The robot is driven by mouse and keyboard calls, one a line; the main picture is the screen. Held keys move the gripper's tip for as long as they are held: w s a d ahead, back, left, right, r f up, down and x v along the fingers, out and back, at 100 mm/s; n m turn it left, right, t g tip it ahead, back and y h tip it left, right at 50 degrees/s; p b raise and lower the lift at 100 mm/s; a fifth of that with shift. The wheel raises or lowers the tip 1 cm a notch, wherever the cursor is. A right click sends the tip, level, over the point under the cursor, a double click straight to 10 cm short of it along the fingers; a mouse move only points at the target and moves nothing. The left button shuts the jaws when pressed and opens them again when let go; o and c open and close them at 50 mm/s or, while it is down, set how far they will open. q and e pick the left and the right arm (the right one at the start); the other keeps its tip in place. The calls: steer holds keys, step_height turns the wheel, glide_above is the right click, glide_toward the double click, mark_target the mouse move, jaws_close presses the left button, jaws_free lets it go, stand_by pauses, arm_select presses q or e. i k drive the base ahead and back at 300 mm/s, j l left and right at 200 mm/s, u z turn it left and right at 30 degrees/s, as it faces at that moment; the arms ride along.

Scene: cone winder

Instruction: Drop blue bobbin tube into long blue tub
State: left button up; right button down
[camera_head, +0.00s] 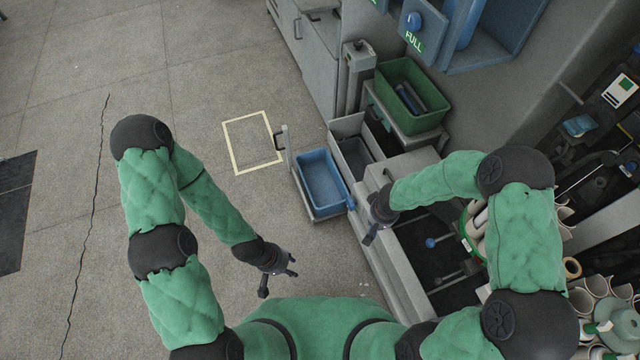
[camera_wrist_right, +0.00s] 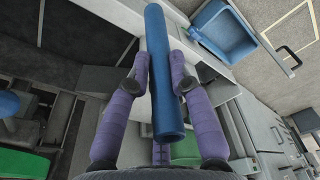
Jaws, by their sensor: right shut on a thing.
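The blue bobbin tube (camera_wrist_right: 163,75) is held lengthwise between the purple fingers of my right gripper (camera_wrist_right: 161,72) in the right wrist view. In the head view my right gripper (camera_head: 377,218) is to the right of the long blue tub (camera_head: 313,203), apart from it, and mostly hides the tube. The tub is an open blue bin; its inside looks empty. It also shows at the upper right of the right wrist view (camera_wrist_right: 222,40). My left gripper (camera_head: 279,275) has its fingers spread, is empty, and is over bare floor left of and below the tub.
A grey bin (camera_head: 352,150) adjoins the tub at its upper right. A green crate (camera_head: 410,95) holding dark tubes stands farther back. A grey machine ledge (camera_head: 397,285) lies below my right gripper. A yellow rectangle (camera_head: 253,142) marks clear floor to the left.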

mark_target(324, 182)
steer(key=i+j, duration=1.25)
steer(key=j, duration=0.2)
steer(key=i+j+z, duration=0.1)
steer(key=i+j, duration=1.15)
steer(key=j, duration=0.2)
steer(key=z, duration=0.4)
steer(key=i+j+z, duration=0.1)
steer(key=z, duration=0.65)
steer(key=j+z, duration=0.15)
steer(key=z, duration=0.25)
steer(key=i+z, duration=0.1)
steer(key=i, duration=0.35)
